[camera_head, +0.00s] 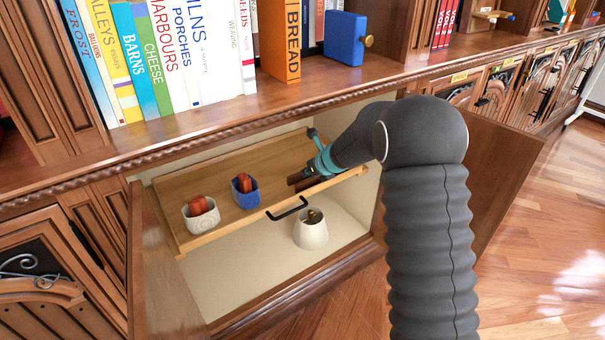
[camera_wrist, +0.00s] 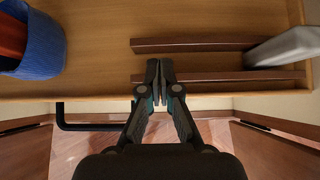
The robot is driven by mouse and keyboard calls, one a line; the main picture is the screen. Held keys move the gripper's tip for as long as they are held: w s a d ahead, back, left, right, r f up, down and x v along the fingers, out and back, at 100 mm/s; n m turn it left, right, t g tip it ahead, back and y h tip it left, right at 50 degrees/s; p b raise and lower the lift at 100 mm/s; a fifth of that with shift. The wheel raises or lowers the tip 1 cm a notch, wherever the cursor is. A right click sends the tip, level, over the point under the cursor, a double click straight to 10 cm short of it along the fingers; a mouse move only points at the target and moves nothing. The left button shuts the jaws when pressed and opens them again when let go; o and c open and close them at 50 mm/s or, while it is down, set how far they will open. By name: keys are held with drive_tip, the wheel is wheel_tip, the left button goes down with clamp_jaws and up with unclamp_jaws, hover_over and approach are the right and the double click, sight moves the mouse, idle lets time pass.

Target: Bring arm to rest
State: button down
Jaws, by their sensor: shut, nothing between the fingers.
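My gripper (camera_wrist: 159,70) is shut and empty, its fingertips together in the wrist view. In the head view, my arm reaches from the right into the open cabinet, and my gripper (camera_head: 318,167) is over the right part of the pull-out wooden shelf (camera_head: 215,178). I cannot tell whether the fingertips touch the nearer bar.
A blue cup (camera_head: 245,192) and a pale cup (camera_head: 201,215), each with reddish contents, stand left on the shelf. A white pot (camera_head: 311,232) stands below. Open cabinet doors (camera_head: 160,270) flank the opening. Books and a blue box (camera_head: 345,40) line the ledge above.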

drive_tip(key=s+d+r+m+t+h, duration=0.1)
drive_tip(key=d+r+m+h, duration=0.1)
drive_tip(key=d+m, duration=0.4)
drive_tip(key=s+d+r+m+t+h, duration=0.1)
drive_tip(key=s+d+m+h, duration=0.1)
drive_tip(key=d+m, duration=0.45)
drive_tip(key=s+d+r+m+g+h, duration=0.1)
drive_tip(key=s+d+r+m+h, duration=0.1)
drive_tip(key=s+d+m, duration=0.35)
drive_tip(key=s+d+r+m+g+h, duration=0.1)
drive_tip(key=s+d+r+m+h, duration=0.15)
drive_tip(key=s+m, duration=0.65)
drive_tip(key=s+a+r+m+y, duration=0.1)
drive_tip(key=s+r+m, duration=0.2)
drive_tip(key=s, duration=0.7)
drive_tip(key=s+a+r+m+g+y, duration=0.1)
drive_tip(key=s+r+m, duration=0.2)
drive_tip(key=s+m, duration=0.4)
drive_tip(key=s+a+r+m+y, duration=0.1)
drive_tip(key=s+r+m, duration=0.2)
drive_tip(key=s, duration=0.9)
drive_tip(key=m, duration=0.3)
drive_tip(key=shift+s+r+g, duration=0.3)
drive_tip(key=shift+s+r, duration=0.05)
drive_tip(key=shift+s, duration=0.05)
